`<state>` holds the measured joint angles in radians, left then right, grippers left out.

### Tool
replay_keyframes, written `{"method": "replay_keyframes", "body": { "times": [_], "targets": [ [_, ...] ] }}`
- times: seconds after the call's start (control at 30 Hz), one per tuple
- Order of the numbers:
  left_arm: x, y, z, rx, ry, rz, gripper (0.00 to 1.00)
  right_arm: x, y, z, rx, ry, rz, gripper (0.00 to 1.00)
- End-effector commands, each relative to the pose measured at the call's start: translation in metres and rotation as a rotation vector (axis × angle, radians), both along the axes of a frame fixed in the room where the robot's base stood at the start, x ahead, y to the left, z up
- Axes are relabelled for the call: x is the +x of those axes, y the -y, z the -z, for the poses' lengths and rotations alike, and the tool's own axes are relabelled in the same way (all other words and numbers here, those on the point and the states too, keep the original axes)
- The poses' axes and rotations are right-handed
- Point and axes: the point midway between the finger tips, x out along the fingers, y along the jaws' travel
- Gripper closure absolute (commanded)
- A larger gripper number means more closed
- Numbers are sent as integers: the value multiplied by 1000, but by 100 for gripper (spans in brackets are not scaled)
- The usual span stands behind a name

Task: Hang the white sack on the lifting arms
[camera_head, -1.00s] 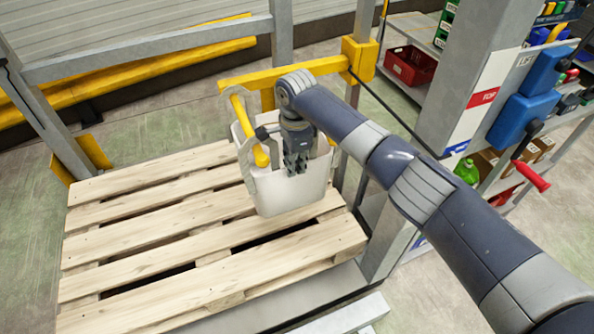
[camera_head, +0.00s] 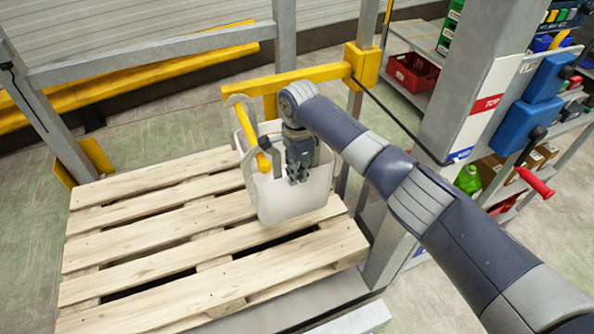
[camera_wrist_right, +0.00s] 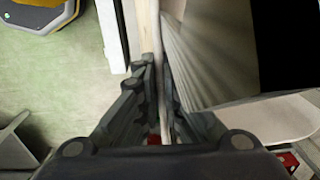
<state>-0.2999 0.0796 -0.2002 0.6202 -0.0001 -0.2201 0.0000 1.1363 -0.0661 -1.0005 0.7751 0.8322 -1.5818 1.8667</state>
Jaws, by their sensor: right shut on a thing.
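The white sack (camera_head: 292,205) hangs open-topped over the far right part of the wooden pallet. My right gripper (camera_head: 299,178) is shut on its near rim, with the fingers pointing down. In the right wrist view, the fingers (camera_wrist_right: 158,95) pinch a thin pale edge of the sack (camera_wrist_right: 205,45). My arm hides the sack's far right side. My left gripper is not in view.
The wooden pallet (camera_head: 160,245) lies below, its left part bare. A yellow crossbar (camera_head: 310,76) and grey posts stand behind.

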Motion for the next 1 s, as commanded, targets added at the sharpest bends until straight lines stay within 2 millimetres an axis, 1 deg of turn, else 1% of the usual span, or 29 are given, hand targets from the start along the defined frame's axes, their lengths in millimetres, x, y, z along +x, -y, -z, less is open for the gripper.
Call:
{"method": "replay_keyframes", "body": {
  "times": [0.2, 0.47, 0.5, 0.57, 0.6, 0.87, 1.0],
  "targets": [
    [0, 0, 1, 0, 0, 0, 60, 0, -1, 6, 1, 2, 0, 100],
    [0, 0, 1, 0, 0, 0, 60, 0, 0, 6, 1, 2, -1, 100],
    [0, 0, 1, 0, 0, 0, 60, 0, 0, 6, 1, 2, -1, 87],
    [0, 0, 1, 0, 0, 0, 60, 0, 0, 6, 1, 2, -1, 73],
    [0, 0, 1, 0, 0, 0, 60, 0, 0, 6, 1, 2, -1, 70],
    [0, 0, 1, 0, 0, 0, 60, -1, 0, 8, -1, -2, 0, 70],
    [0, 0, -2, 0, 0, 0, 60, -1, 0, 5, -1, -2, 0, 70]
  ]
}}
